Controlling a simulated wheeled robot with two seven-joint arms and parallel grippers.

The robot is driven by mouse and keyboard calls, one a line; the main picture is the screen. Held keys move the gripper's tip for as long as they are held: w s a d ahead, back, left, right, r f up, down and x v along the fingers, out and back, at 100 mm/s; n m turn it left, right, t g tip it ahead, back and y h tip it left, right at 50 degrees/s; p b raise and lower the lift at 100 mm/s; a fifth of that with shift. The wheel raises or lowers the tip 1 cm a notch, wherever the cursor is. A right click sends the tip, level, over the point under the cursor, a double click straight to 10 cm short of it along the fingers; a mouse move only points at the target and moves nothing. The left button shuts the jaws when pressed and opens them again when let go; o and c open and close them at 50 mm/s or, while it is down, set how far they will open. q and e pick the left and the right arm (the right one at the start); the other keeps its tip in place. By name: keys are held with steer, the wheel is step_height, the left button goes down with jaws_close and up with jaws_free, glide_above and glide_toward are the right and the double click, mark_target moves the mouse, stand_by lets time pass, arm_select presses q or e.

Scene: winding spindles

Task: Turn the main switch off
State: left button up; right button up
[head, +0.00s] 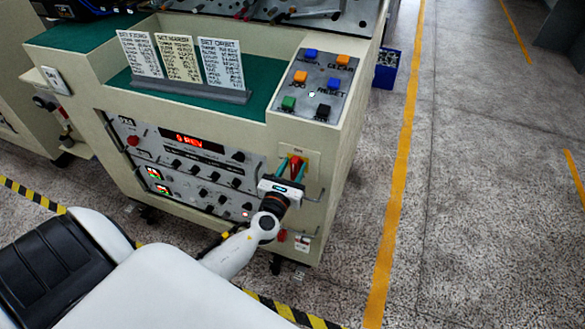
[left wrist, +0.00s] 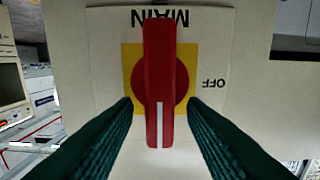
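The main switch (head: 296,160) is a red bar handle on a yellow plate at the right of the console's front panel. In the left wrist view the red handle (left wrist: 159,80) stands upright over a red disc. Its white mark points to the lower end of that picture. The labels MAIN and OFF show upside down, OFF at the right. My left gripper (head: 292,168) is at the switch, its fingers open on both sides of the handle. In the left wrist view the fingers (left wrist: 161,104) show gaps to the handle. My right gripper is not in view.
The cream console (head: 345,150) has a button panel (head: 318,88), a red-lit display (head: 189,139) and several knobs. Three cards (head: 180,58) stand on its green top. A blue crate (head: 387,70) stands behind. The floor right of the yellow line (head: 400,180) is clear.

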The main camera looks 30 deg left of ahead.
arm_select(q)
jaws_close()
steer(key=n, duration=0.1)
steer(key=n+b, duration=0.2)
steer(key=shift+s+a+f, duration=0.1)
steer(key=shift+a+f, duration=0.1)
steer(key=shift+a, duration=0.05)
steer(key=n+b, duration=0.2)
steer(key=n, duration=0.1)
steer(key=n+b, duration=0.1)
steer(key=shift+s+a+f+n, duration=0.1)
steer(key=shift+a+f+n, duration=0.05)
steer(key=shift+a+n, duration=0.2)
steer(key=n, duration=0.1)
steer(key=n+b, duration=0.1)
steer(key=n, duration=0.2)
steer(key=shift+a+f+n+b, duration=0.2)
steer(key=shift+f+n+b, duration=0.05)
steer(key=shift+n+b, duration=0.15)
steer(key=shift+a+f+n, duration=0.1)
steer(key=shift+f+n, duration=0.1)
steer(key=shift+n, duration=1.05)
steer(key=shift+f+n+b, duration=0.2)
steer(key=shift+n+b, duration=0.2)
steer(key=shift+n, duration=1)
